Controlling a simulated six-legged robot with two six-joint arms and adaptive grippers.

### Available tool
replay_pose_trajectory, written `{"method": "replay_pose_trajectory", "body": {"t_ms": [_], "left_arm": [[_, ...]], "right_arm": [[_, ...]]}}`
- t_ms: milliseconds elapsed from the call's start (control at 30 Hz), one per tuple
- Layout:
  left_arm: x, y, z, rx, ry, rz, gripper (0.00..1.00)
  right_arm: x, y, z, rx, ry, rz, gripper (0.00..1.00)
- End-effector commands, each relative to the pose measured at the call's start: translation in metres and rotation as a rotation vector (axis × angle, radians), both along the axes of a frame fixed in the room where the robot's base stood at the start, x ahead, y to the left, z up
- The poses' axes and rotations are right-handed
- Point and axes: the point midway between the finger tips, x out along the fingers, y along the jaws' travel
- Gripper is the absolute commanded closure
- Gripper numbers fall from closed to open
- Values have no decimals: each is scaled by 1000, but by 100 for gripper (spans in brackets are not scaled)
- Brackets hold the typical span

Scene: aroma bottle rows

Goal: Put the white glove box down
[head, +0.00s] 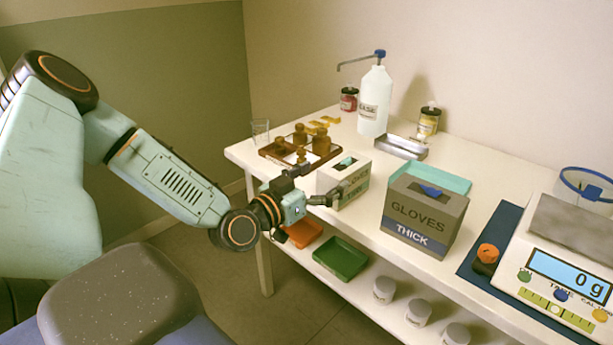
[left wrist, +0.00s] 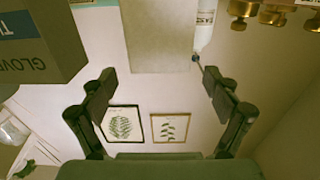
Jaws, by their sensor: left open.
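The white glove box (head: 327,184) stands upright near the front edge of the table, with a tissue-like glove showing in its top slot. It appears to rest on the tabletop. My left gripper (head: 318,184) is at its near left side, with one finger reaching across in front of the box. In the left wrist view the picture is upside down, and the box's plain face (left wrist: 160,38) lies ahead between the open fingers (left wrist: 158,82). Gaps show on both sides, so the fingers look clear of it. My right gripper is not in view.
A grey THICK gloves box (head: 424,215) stands to the right, close by. Brown bottles on a tray (head: 273,153) are behind left. A white pump bottle (head: 374,102) and a metal tray (head: 402,147) are behind. A scale (head: 560,265) is at right. A lower shelf holds a green tray (head: 340,258).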

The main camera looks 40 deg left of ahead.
Motion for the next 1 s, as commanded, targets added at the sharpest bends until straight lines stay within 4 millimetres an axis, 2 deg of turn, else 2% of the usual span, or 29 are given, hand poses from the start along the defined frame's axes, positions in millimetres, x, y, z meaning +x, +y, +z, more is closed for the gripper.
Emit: {"method": "replay_pose_trajectory", "body": {"t_ms": [33, 100, 400, 600, 1000], "left_arm": [[-6, 1, 4, -4, 2, 3, 11], [-14, 1, 4, -5, 1, 4, 11], [-39, 3, 3, -1, 0, 2, 11], [-46, 3, 1, 0, 0, 1, 11], [-46, 3, 1, 1, -1, 1, 11]], "right_arm": [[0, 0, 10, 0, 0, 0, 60], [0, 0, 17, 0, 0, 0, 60], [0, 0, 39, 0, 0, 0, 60], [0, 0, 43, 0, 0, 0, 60], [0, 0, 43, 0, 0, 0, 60]]}}
